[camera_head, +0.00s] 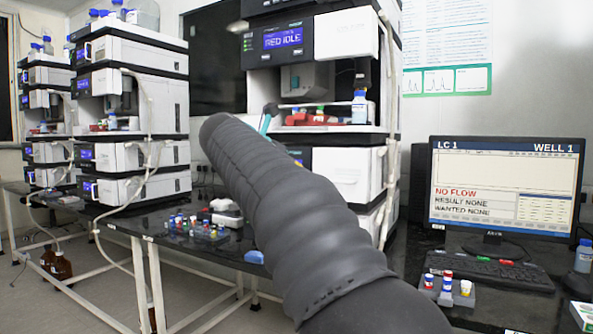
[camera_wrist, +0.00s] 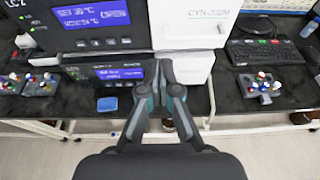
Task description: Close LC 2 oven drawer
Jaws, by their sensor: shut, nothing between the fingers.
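The central instrument stack (camera_head: 355,160) is partly hidden behind my arm in the head view. In the wrist view, a dark panel with a blue "SET 30 °C" display (camera_wrist: 92,16) sits beside a white front (camera_wrist: 193,20). Below it is a second blue display (camera_wrist: 120,74) with a lower white front (camera_wrist: 196,66). An "LC2" label (camera_wrist: 23,13) shows at the upper left. My gripper (camera_wrist: 163,68) is shut and empty, its tips close against the lower unit near the white front. I cannot tell whether they touch, or how far any drawer stands out.
A monitor (camera_head: 503,180) reading LC 1, a keyboard (camera_head: 488,271) and a small vial rack (camera_head: 447,291) are on the right. Other stacks (camera_head: 130,120) stand on the left. Vials (camera_head: 195,228) and a blue item (camera_head: 254,257) lie on the dark bench.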

